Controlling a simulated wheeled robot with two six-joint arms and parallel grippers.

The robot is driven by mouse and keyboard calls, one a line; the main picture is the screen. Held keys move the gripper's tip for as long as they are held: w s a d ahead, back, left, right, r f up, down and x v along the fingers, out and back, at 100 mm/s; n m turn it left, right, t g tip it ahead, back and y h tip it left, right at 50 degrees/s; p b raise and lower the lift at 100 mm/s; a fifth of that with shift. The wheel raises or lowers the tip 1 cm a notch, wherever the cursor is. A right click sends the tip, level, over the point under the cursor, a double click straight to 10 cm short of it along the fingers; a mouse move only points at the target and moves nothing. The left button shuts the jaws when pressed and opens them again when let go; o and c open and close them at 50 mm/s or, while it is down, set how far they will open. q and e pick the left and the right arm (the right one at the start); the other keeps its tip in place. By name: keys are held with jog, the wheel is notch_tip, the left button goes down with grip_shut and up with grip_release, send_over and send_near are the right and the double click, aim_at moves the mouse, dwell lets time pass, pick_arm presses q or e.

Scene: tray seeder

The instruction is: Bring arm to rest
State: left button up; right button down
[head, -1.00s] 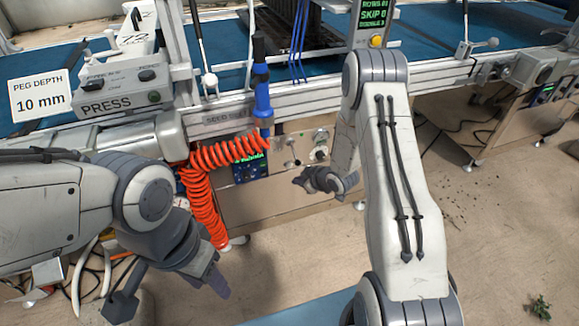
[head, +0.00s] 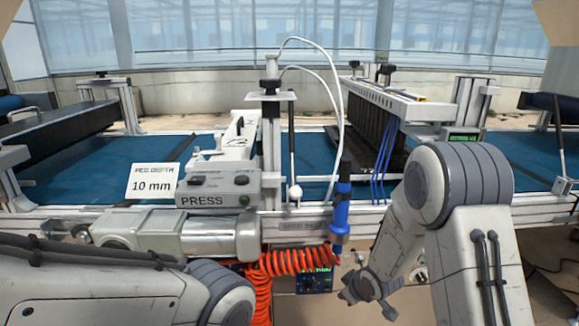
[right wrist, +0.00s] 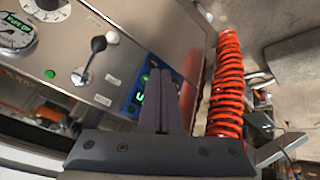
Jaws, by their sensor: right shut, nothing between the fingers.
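My right gripper (head: 350,296) hangs at the end of the bent right arm, in front of the machine's lower front. It is shut and empty. In the right wrist view its two dark fingers (right wrist: 160,98) lie together, pointing at a metal control panel (right wrist: 120,55) with a gauge, knobs and a lit display. They appear apart from the panel.
An orange coiled hose (head: 262,285) hangs left of my right gripper, close by in the right wrist view (right wrist: 228,85). A blue-handled tool (head: 340,215) stands above. The PRESS box (head: 218,186), peg depth sign (head: 153,184) and blue belt (head: 60,175) are behind.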

jog(key=s+a+r+g, duration=0.2)
jog(key=s+a+r, duration=0.65)
jog(key=s, duration=0.35)
jog(key=s+a+r+g, duration=0.15)
jog(key=s+r, duration=0.25)
jog(key=s, duration=0.7)
jog(key=s+a+r+g, duration=0.1)
jog(key=s+r+g, duration=0.2)
jog(key=s, duration=0.7)
notch_tip(320, 180, up, 28)
jog(key=p, duration=2.8)
jog(key=shift+w+m+h+p, duration=0.3)
jog(key=shift+d, duration=0.1)
